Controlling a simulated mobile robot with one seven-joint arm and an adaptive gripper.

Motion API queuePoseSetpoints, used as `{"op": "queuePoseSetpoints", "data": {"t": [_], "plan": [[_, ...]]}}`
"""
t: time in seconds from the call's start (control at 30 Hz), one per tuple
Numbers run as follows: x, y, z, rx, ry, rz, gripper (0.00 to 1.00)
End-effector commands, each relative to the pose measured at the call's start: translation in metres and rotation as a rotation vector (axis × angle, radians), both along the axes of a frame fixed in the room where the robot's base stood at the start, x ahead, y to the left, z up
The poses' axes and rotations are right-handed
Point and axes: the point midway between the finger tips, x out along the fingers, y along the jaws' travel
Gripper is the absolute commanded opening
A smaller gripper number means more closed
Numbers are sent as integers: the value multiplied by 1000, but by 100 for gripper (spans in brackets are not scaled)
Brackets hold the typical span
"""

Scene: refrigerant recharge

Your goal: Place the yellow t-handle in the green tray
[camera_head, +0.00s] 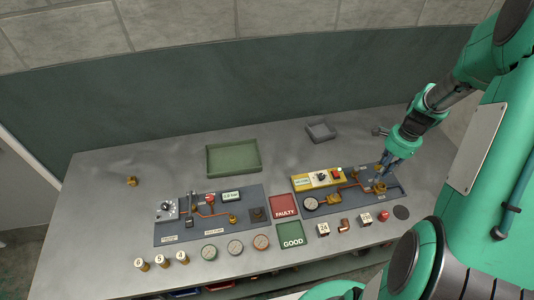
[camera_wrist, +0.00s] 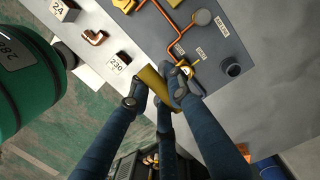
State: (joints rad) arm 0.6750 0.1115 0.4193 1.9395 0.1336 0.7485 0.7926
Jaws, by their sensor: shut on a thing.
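My gripper (camera_head: 384,168) is over the right-hand board, toward the right end of the table. In the wrist view my gripper (camera_wrist: 160,95) is shut on the yellow t-handle (camera_wrist: 154,84), which shows as a yellow bar between the dark fingers. The fingers hide part of it, and I cannot tell whether it is clear of the board. The green tray (camera_head: 232,158) lies flat and empty at the back middle of the table, well to the left of my gripper.
The right-hand board (camera_head: 330,206) carries a gauge, copper pipes and a yellow panel. A left-hand board (camera_head: 180,232) stands before the tray. A small grey tray (camera_head: 321,131) is at the back. Red (camera_head: 284,206) and green (camera_head: 291,234) labelled pads, gauges and numbered blocks line the front.

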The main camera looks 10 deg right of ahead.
Motion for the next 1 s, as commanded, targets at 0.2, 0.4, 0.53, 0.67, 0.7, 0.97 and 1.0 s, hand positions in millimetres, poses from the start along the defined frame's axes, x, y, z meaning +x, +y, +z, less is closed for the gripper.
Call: {"op": "queuePoseSetpoints", "data": {"t": [0.2, 0.4, 0.53, 0.67, 0.7, 0.97, 1.0], "plan": [[36, 42, 0, -5, -2, 9, 0], [66, 86, 0, -8, -3, 11, 0], [84, 116, 0, -10, -5, 11, 0], [100, 147, 0, -12, -8, 12, 0], [104, 156, 0, -12, -8, 12, 0], [128, 223, 0, -12, -11, 14, 0], [131, 234, 0, -11, -12, 15, 0]]}}
